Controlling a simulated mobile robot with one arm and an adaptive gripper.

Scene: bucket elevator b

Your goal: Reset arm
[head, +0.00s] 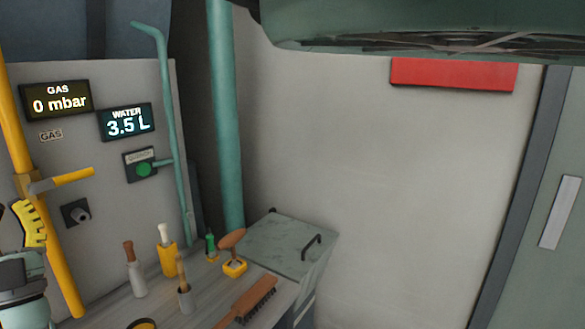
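What looks like my gripper (28,223) shows at the far left edge, with a yellow ridged part above a grey and green body. It is partly cut off by the picture edge. I cannot tell whether it is open or shut, or whether the yellow part is a finger or something held. It appears in front of the panel, close to the yellow pipe (62,265). The rest of my arm is out of view.
A bench (205,300) at lower left bears a wooden brush (248,302) and several handled tools. A grey-green lidded box (290,245) stands behind. A green housing (420,22) overhangs at top right.

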